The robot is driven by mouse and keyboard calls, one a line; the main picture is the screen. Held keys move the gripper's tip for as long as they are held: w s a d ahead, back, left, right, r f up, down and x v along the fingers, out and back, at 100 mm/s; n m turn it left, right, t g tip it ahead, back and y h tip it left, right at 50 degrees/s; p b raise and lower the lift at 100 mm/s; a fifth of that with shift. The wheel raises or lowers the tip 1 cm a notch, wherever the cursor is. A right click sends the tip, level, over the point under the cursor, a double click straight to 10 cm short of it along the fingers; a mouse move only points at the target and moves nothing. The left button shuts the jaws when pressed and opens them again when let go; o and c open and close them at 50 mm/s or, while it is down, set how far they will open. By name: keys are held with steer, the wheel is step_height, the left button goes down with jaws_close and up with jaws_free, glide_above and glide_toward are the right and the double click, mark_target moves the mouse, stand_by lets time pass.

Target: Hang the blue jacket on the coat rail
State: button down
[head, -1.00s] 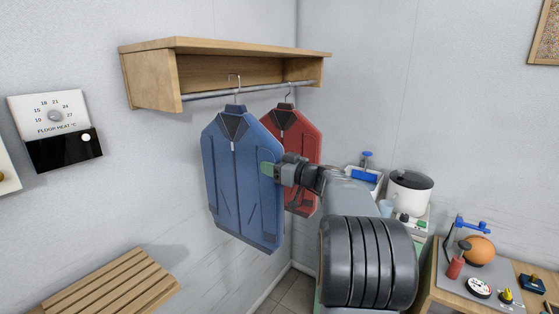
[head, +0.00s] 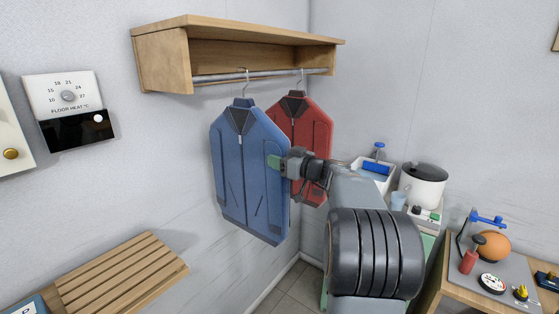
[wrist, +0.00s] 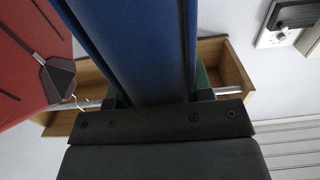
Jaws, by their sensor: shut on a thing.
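The blue jacket (head: 248,175) hangs upright on a hanger in front of the shelf. Its metal hook (head: 246,84) overlaps the coat rail (head: 215,79), the hook's top just above it; I cannot tell whether it rests on the rail. My gripper (head: 274,162) is shut on the jacket's right edge. In the wrist view the blue jacket (wrist: 130,45) runs edge-on between my green fingers, covering the middle of the rail (wrist: 227,90). The jacket's hook is hidden there.
A red jacket (head: 307,118) hangs on the rail just right of and behind the blue one. The wooden shelf (head: 235,25) is above. A slatted bench (head: 120,275) is below left. Side tables with a white pot (head: 422,188) and an orange ball (head: 492,246) are at right.

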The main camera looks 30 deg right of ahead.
stand_by(0.3)
steer(key=c, duration=0.7)
jaws_free()
steer(key=shift+o, duration=1.2)
steer(key=shift+f, duration=0.1)
steer(key=b+v, duration=0.4)
steer(key=v, duration=1)
steer(key=shift+b, duration=0.35)
